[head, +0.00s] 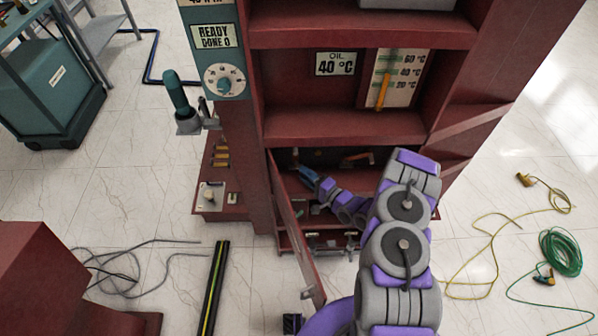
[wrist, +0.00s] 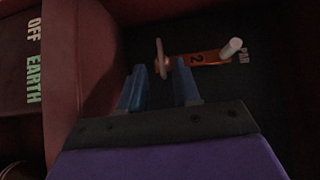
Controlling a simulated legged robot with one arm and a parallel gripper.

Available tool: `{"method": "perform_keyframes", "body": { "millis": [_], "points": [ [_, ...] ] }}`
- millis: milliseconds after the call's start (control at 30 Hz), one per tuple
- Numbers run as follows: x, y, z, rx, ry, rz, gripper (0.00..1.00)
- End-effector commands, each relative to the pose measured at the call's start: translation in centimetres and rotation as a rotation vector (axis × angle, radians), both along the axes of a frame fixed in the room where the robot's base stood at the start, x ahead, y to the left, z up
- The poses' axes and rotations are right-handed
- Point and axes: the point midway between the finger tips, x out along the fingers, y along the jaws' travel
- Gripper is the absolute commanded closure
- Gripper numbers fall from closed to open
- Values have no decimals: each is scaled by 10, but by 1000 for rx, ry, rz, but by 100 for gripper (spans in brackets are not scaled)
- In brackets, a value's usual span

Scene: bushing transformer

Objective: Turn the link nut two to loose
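In the wrist view, an orange link bar (wrist: 210,57) marked "2" lies on a dark panel. A pale upright nut (wrist: 160,55) stands at the bar's left end. A pinkish-white round peg (wrist: 232,47) stands at its right end. My gripper (wrist: 161,80) has two blue fingers spread apart, with the nut in line with the gap just beyond or at the tips. I cannot tell whether either finger touches it. In the head view, my gripper (head: 306,175) is inside the lower compartment of the red cabinet, and an orange bar (head: 358,157) shows to its right.
The wrist view shows a red wall (wrist: 20,60) lettered "OFF EARTH" at left. In the head view, an open red door (head: 293,225) stands left of my arm. The shelf (head: 340,127) is above my gripper. Cables (head: 485,240) lie on the floor at right.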

Motion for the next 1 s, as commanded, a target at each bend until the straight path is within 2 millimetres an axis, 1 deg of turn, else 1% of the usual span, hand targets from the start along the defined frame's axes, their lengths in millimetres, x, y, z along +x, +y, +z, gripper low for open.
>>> {"method": "perform_keyframes", "body": {
  "millis": [33, 100, 300, 700, 1000],
  "points": [
    [4, 7, -1, 1, -1, 4, 68],
    [11, 12, -2, -1, -1, 2, 68],
    [22, 24, -1, 0, 1, 1, 68],
    [26, 26, 0, 1, 1, -1, 69],
    [26, 26, -1, 1, 2, -1, 98]
  ]
}}
